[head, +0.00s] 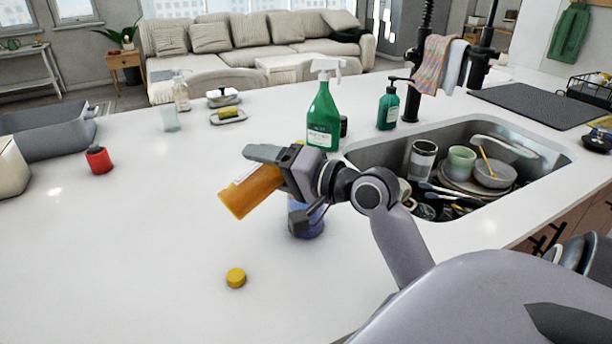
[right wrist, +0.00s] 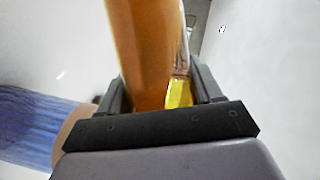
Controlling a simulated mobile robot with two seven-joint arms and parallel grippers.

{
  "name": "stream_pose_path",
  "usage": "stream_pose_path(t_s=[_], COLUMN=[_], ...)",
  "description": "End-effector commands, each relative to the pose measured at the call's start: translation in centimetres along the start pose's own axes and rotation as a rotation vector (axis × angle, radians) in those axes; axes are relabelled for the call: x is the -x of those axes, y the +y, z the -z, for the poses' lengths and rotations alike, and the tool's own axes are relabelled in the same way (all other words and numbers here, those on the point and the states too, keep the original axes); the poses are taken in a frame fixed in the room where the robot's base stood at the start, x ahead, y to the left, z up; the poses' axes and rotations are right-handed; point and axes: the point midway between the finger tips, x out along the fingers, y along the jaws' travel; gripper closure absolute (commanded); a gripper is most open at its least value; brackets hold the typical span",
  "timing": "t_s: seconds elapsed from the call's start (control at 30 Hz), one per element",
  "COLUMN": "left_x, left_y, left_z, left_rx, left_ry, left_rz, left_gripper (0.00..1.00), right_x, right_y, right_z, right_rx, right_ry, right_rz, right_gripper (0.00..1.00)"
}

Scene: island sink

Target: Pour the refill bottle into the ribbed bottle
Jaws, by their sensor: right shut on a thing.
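My right gripper (head: 282,184) is shut on an orange refill bottle (head: 248,193), held tilted above the counter with one end toward the lower left. The refill bottle fills the space between the fingers in the right wrist view (right wrist: 148,45). The blue ribbed bottle (head: 309,226) stands on the counter below my right gripper, which hides its upper part. Its ribbed side shows at the left of the right wrist view (right wrist: 32,122). I cannot see either bottle's mouth clearly, or any liquid flowing. A yellow cap (head: 236,277) lies on the counter in front. My left gripper is not in view.
A green spray bottle (head: 323,115) and a green pump bottle (head: 388,107) stand behind. The sink (head: 550,160) with several dishes lies right. The counter's front left is clear.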

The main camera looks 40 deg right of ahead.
Motion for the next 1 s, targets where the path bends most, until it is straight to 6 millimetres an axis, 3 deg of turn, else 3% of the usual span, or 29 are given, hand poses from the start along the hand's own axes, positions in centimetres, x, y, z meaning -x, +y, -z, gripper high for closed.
stream_pose_path(t_s=[1.0], left_x=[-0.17], left_y=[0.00], left_z=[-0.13], left_rx=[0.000], left_ry=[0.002], left_rz=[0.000], left_gripper=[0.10], right_x=[0.00], right_y=[-0.41], right_z=[0.08], right_rx=[-0.114], right_ry=[0.008], right_rz=[0.048], right_gripper=[0.71])
